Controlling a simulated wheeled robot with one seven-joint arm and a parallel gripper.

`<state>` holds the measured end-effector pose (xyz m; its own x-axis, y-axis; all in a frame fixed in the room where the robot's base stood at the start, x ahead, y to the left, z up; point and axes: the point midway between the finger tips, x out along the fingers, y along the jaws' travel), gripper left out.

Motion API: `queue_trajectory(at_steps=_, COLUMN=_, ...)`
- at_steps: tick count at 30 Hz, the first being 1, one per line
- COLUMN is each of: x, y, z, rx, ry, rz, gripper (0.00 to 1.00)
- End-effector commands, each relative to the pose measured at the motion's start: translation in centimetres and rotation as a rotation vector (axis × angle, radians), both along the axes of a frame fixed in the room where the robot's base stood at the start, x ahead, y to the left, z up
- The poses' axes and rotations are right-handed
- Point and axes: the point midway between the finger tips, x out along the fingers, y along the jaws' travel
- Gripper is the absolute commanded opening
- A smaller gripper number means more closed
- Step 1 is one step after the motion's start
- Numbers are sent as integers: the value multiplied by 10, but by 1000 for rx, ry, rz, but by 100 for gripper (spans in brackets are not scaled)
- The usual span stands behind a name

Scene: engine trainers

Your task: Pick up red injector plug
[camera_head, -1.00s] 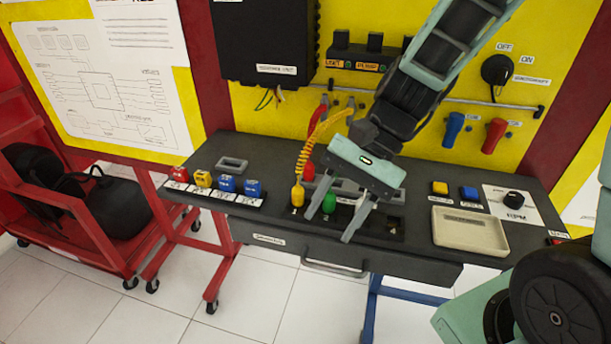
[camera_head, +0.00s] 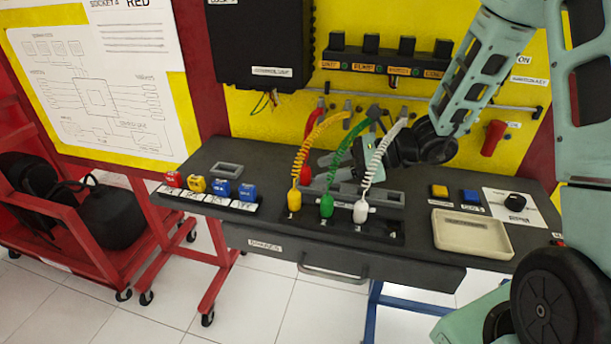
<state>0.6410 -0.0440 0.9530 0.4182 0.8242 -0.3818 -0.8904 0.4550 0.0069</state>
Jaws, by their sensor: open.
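The red injector plug (camera_head: 306,175) shows only in part, behind the yellow plug (camera_head: 294,200) and its coiled cord. A red cord (camera_head: 311,122) hangs from the panel above it. The green plug (camera_head: 327,205) and white plug (camera_head: 361,211) stand upright in front, on coiled cords. My gripper (camera_head: 326,160) is behind the green and white cords, tipped toward the left, its fingers near the red plug. It is open. The cords hide much of it, and I cannot tell whether a finger touches the plug.
A red block (camera_head: 173,179), a yellow block and blue blocks stand in a row at the bench's left. A beige tray (camera_head: 470,233) lies at the right, below yellow and blue buttons. A red handle (camera_head: 493,138) hangs on the yellow panel. The hanging cords crowd my gripper.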

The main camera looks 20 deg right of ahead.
Motion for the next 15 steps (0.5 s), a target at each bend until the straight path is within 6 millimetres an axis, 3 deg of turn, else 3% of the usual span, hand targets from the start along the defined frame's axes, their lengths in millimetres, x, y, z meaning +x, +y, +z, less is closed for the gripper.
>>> queue_trajectory(at_steps=15, x=21, y=46, z=-16, rx=-1, ry=1, rz=1, gripper=48)
